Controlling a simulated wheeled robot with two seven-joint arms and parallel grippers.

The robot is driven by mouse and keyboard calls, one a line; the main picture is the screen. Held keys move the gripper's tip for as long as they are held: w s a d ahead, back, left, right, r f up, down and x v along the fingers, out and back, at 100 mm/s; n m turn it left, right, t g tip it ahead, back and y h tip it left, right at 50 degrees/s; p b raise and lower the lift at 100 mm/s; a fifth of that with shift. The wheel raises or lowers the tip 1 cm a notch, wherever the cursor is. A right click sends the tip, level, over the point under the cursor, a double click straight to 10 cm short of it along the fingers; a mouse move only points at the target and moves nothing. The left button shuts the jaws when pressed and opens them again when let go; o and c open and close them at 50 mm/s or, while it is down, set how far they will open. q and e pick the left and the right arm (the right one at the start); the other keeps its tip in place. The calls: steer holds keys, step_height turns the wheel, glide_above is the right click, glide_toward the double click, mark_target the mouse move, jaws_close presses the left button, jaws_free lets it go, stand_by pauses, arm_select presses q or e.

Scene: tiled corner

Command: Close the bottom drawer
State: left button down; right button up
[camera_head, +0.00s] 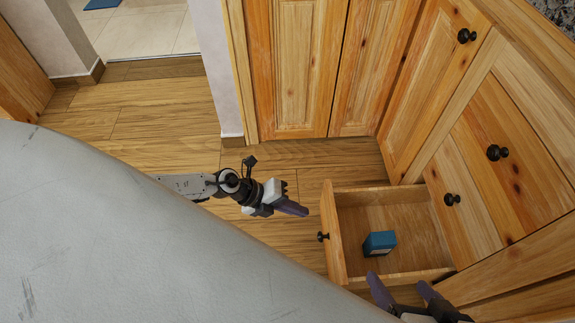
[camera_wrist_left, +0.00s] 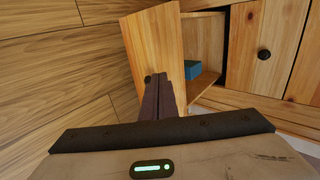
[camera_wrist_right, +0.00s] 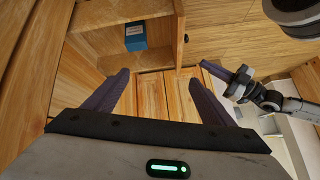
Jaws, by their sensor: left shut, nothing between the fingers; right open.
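The wooden bottom drawer (camera_head: 333,243) stands pulled out of the cabinet, with a black knob (camera_head: 323,237) on its front. A blue box (camera_head: 379,243) lies inside it. My left gripper (camera_head: 305,210) is shut and empty, just outside the drawer front, with a small gap in the head view. In the left wrist view its fingertips (camera_wrist_left: 164,76) overlap the drawer front (camera_wrist_left: 153,40) beside the knob; contact cannot be told. My right gripper (camera_head: 400,280) is open and empty by the drawer's near side wall. The right wrist view shows its spread fingers (camera_wrist_right: 159,76) below the drawer (camera_wrist_right: 153,58).
Closed drawers and doors with black knobs, such as the upper drawer (camera_head: 510,150), surround the open one. Closed cabinet doors (camera_head: 300,70) stand behind. Wooden floor (camera_head: 150,120) lies clear to the left. A large grey surface (camera_head: 130,230) fills the lower left.

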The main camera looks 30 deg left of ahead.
mark_target(330, 215)
arm_select(q)
steer(key=w+d, duration=0.1)
steer(key=w+d+f, duration=0.1)
steer(key=d, duration=0.1)
steer(key=w+d+b, duration=0.1)
steer(key=shift+d+f, duration=0.15)
steer(key=shift+f, duration=0.25)
steer(key=shift+w+d, duration=0.2)
steer(key=shift+d, duration=0.15)
arm_select(e)
steer(key=shift+w+a+r+t+y, duration=0.25)
steer(key=shift+a+r+t+y, duration=0.15)
steer(key=shift+a+r, duration=0.2)
arm_select(q)
steer(key=shift+d, duration=0.15)
arm_select(e)
steer(key=shift+d+r, duration=0.1)
steer(key=shift+d, duration=0.05)
